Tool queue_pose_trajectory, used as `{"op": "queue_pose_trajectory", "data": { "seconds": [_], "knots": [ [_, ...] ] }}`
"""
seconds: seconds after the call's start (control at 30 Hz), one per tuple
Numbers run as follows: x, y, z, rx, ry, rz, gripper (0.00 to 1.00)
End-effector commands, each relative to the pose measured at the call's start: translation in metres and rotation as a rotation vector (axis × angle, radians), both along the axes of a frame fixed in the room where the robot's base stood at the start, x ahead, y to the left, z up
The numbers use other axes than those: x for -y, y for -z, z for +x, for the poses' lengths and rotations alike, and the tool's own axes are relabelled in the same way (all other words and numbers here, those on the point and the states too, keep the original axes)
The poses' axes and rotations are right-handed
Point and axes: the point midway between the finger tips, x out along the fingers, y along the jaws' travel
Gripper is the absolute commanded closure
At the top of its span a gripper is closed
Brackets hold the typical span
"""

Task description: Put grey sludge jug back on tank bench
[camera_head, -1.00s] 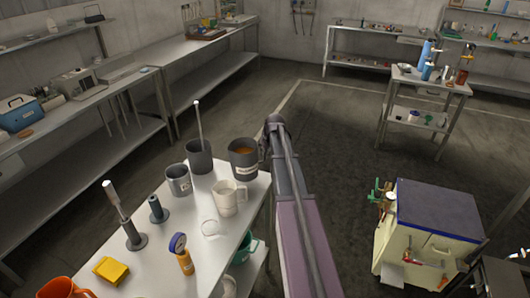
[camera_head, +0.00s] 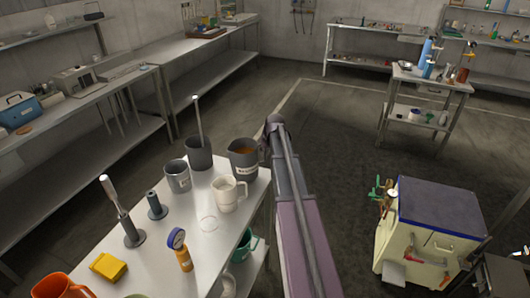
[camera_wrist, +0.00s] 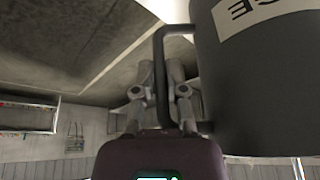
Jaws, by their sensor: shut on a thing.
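The grey sludge jug (camera_head: 237,167) is dark grey with a pale label and brown contents. It is at the far right corner of the white bench (camera_head: 190,262); whether its base touches the top is unclear. In the wrist view, the jug (camera_wrist: 255,90) fills the right side, its label upside down and only partly readable. My gripper (camera_wrist: 160,93) is shut on the jug's handle, a finger on each side. In the head view, my arm hides the fingers.
A cream measuring jug (camera_head: 228,195) stands just in front of it. A dark pot with a rod (camera_head: 200,155) and a grey mug (camera_head: 177,177) stand to its left. A blue-topped cabinet (camera_head: 440,208) stands on the floor at right.

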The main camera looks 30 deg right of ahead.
Motion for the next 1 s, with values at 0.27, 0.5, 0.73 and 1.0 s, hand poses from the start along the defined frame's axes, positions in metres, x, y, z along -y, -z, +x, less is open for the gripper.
{"op": "queue_pose_trajectory", "data": {
  "seconds": [0.27,0.5,0.73,1.0],
  "knots": [
    [0.0,0.022,0.0,0.002,0.002,0.003,1.0],
    [0.0,0.027,0.0,0.002,0.002,0.003,1.0],
    [0.0,0.027,0.0,0.002,0.002,0.003,1.0],
    [0.0,0.027,0.0,0.0,0.0,0.0,0.5]
  ]
}}
